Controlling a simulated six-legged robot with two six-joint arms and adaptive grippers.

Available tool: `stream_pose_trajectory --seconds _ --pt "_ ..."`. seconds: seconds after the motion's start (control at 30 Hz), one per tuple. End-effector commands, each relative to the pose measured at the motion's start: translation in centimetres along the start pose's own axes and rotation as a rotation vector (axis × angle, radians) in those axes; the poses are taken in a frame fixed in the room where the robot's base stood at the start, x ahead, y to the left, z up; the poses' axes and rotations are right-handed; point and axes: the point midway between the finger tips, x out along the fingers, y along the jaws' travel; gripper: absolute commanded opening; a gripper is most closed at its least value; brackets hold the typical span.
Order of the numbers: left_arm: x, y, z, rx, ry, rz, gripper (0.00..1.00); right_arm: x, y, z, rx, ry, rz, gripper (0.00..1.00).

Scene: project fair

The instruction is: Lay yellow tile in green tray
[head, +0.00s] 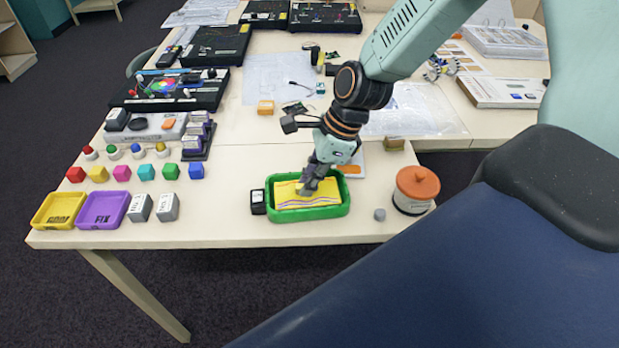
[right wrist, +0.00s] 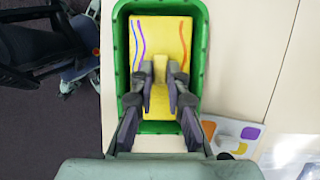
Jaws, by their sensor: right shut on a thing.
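The yellow tile (head: 290,198) has wavy coloured lines and lies within the rim of the green tray (head: 318,213) near the table's front edge. In the right wrist view the tile (right wrist: 150,36) fills most of the green tray (right wrist: 121,50). My right gripper (head: 306,187) reaches down over the tray from above. In the right wrist view its fingers (right wrist: 160,85) are shut on the tile's raised yellow grip. Whether the tile touches the tray floor cannot be told. My left gripper is not in view.
A black box (head: 257,201) stands against the tray's left side. A jar with an orange lid (head: 416,185) and a small grey cylinder (head: 380,214) are to the right.

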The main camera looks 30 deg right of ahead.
Motion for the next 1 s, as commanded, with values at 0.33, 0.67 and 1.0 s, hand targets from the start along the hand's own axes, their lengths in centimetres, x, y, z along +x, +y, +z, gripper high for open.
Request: stream_pose_trajectory --seconds 0.33,0.67,1.0 --pt "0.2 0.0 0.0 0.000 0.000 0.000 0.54 0.3 0.0 -0.1 0.001 0.000 0.001 0.00" --pt "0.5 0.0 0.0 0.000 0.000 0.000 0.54 0.7 0.0 -0.3 0.000 0.000 0.001 0.00" --pt "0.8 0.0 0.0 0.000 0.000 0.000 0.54 1.1 0.0 -0.5 0.000 0.000 0.001 0.00"
